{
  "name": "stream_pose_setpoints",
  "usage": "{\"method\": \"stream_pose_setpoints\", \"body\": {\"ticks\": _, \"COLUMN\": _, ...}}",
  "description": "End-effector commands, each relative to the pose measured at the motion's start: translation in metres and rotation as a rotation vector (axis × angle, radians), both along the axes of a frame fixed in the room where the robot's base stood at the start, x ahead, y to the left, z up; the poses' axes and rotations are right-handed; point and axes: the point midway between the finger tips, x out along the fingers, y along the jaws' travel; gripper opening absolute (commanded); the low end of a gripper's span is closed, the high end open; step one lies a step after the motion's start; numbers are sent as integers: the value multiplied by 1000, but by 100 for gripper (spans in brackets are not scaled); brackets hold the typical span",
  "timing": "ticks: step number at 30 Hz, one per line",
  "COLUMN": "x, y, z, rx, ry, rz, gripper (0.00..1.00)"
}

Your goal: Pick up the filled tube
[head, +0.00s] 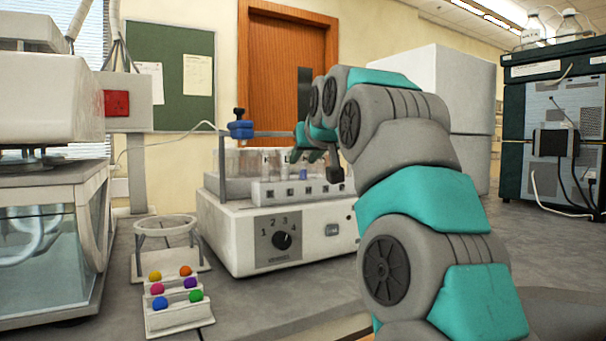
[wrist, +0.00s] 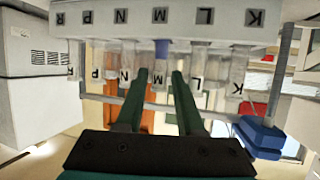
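The filled tube (wrist: 161,51), with blue-violet content, stands in the white lettered rack at the letter M in the wrist view, which is upside down. Its blue part also shows in the head view (head: 303,174). My gripper (wrist: 159,76) has two dark green fingers spread apart, pointing at the rack. The filled tube lines up with the gap between the fingertips; I cannot tell whether they touch it. In the head view my gripper (head: 309,152) is at the rack's upper right part, partly hidden by my arm.
Clear tubes (wrist: 197,68) stand close on both sides in the rack (wrist: 100,22). The rack sits on a white machine with a dial (head: 282,240). A blue clamp (head: 240,130) on a rod is at its left. A holder with coloured balls (head: 179,317) stands front left.

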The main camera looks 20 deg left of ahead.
Motion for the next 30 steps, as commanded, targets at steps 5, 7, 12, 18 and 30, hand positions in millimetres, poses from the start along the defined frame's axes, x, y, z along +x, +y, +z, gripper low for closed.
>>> {"method": "stream_pose_setpoints", "body": {"ticks": 5, "x": 11, "y": 8, "z": -5, "rx": 0, "ry": -1, "rz": 0, "gripper": 37}}
{"method": "stream_pose_setpoints", "body": {"ticks": 7, "x": 12, "y": 8, "z": -5, "rx": 0, "ry": -2, "rz": -1, "gripper": 37}}
{"method": "stream_pose_setpoints", "body": {"ticks": 12, "x": 11, "y": 8, "z": -5, "rx": 0, "ry": -2, "rz": -1, "gripper": 32}}
{"method": "stream_pose_setpoints", "body": {"ticks": 18, "x": 11, "y": 8, "z": -5, "rx": 0, "ry": -2, "rz": -1, "gripper": 10}}
{"method": "stream_pose_setpoints", "body": {"ticks": 30, "x": 11, "y": 8, "z": -5, "rx": -1, "ry": -2, "rz": -1, "gripper": 0}}
